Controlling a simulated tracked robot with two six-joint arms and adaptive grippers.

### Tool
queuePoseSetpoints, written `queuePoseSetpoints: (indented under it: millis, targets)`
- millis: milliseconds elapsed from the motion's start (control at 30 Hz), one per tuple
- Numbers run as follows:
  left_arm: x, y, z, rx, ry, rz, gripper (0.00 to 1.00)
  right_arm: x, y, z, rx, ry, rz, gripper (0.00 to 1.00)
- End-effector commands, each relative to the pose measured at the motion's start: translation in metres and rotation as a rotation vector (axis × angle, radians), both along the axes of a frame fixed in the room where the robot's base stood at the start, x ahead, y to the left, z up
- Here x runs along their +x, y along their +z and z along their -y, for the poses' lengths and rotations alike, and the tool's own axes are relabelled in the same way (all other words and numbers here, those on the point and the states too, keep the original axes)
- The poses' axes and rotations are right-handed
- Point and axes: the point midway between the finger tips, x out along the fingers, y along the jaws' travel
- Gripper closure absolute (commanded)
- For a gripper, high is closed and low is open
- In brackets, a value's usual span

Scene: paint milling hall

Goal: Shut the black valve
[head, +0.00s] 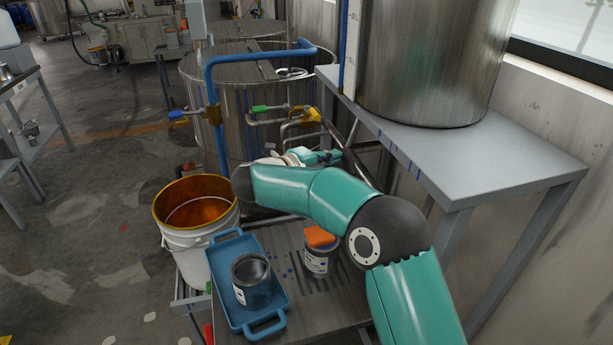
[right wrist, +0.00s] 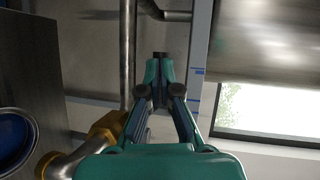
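I cannot pick out a black valve handle for certain in either view. The pipework beside the steel vessel carries a blue valve handle (head: 180,115), a green valve handle (head: 261,109) and a yellow valve part (head: 313,114). My right gripper (head: 338,154) is below and right of the yellow part, partly hidden behind my own arm. In the right wrist view my right gripper (right wrist: 160,62) has its fingers drawn together at the tips. A small dark piece shows at the tips; I cannot tell whether it is the pads or something else. My left gripper is out of view.
A steel vessel (head: 240,130) stands behind the blue pipe (head: 212,75). A grey table (head: 470,165) with a large steel tank (head: 430,60) is at the right. Below are a white bucket (head: 200,245), a blue tray (head: 226,265) and two cans.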

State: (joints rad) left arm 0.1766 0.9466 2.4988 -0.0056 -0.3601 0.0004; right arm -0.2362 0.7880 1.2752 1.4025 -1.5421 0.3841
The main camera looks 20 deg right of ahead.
Motion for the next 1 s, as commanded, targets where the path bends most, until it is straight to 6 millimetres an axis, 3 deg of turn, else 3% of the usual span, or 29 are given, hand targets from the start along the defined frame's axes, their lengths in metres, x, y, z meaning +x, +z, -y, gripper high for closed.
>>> queuePoseSetpoints:
  millis: [233,600,800,1000]
  targets:
    - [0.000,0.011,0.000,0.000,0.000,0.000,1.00,0.000,0.009,-0.029,-0.001,-0.007,0.000,1.00]
    - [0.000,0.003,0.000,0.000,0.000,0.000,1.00,0.012,0.020,-0.106,0.000,-0.008,0.001,1.00]
    - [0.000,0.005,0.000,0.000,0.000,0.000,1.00,0.014,0.025,-0.122,0.000,-0.010,0.000,1.00]
    - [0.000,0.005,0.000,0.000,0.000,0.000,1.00,0.015,0.025,-0.127,0.000,-0.010,-0.001,1.00]
